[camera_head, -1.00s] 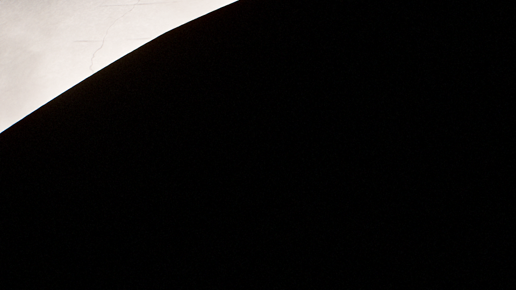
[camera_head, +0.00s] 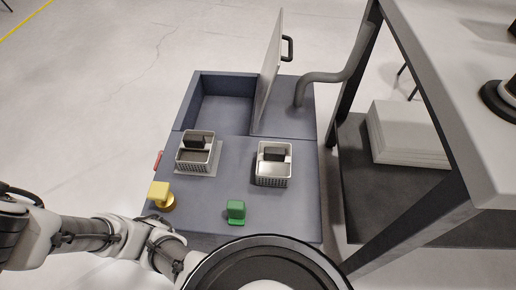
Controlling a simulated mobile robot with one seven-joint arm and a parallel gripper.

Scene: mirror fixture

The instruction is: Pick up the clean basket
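Two small light-grey baskets with latticed walls stand on the blue-grey fixture's top. The left basket (camera_head: 184,159) sits on a pale square pad and holds a dark block over a dark, brownish inside. The right basket (camera_head: 260,169) holds a dark block and a paler grey flat surface. Neither basket is labelled, so I cannot tell for certain which is the clean one. My white and grey arm reaches in from the lower left, below the fixture. My gripper is not in view, and nothing is seen touching either basket.
A yellow knob (camera_head: 159,192) and a green block (camera_head: 236,211) stand in front of the baskets. Behind are a recessed bin (camera_head: 226,103), an upright panel (camera_head: 268,75) with a black handle, and a grey hose (camera_head: 325,77). A dark-legged table (camera_head: 440,75) bounds the right side.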

